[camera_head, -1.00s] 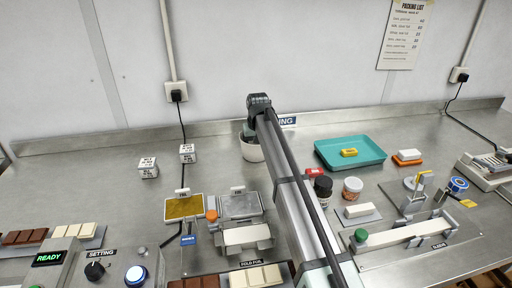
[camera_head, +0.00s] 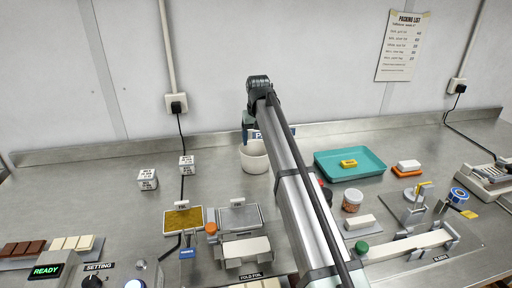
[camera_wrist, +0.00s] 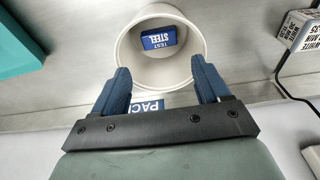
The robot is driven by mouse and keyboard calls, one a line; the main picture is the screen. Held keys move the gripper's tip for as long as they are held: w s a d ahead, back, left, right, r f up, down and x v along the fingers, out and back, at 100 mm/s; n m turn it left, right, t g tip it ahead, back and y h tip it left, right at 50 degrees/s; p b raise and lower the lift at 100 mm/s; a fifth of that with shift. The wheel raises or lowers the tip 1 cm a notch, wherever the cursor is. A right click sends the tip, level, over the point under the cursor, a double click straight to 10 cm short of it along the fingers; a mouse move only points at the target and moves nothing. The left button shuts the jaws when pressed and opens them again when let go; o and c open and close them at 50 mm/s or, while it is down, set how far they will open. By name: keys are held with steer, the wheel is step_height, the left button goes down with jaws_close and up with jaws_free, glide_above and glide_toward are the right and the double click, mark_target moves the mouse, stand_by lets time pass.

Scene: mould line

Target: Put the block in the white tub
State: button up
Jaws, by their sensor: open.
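The white tub (camera_head: 254,163) stands on the steel bench near the wall, partly behind my arm in the head view. In the wrist view the tub (camera_wrist: 127,48) is seen from above. A blue block (camera_wrist: 158,38) marked "TEST STEEL" lies inside it, at the bottom as far as I can see. My gripper (camera_wrist: 160,68) is open and empty, its two blue fingers apart over the near side of the tub. In the head view my gripper (camera_head: 248,120) is above the tub, its fingers mostly hidden.
A teal tray (camera_head: 325,168) with a yellow block (camera_head: 348,163) is right of the tub. Two printed white cubes (camera_head: 147,180) stand to the left. A jar (camera_head: 352,200), a gold-foil plate (camera_head: 183,220) and moulds fill the front. A black cable (camera_head: 181,140) runs down the wall.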

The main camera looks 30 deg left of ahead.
steer(key=shift+s+d+r, duration=0.1)
steer(key=shift+r, duration=0.75)
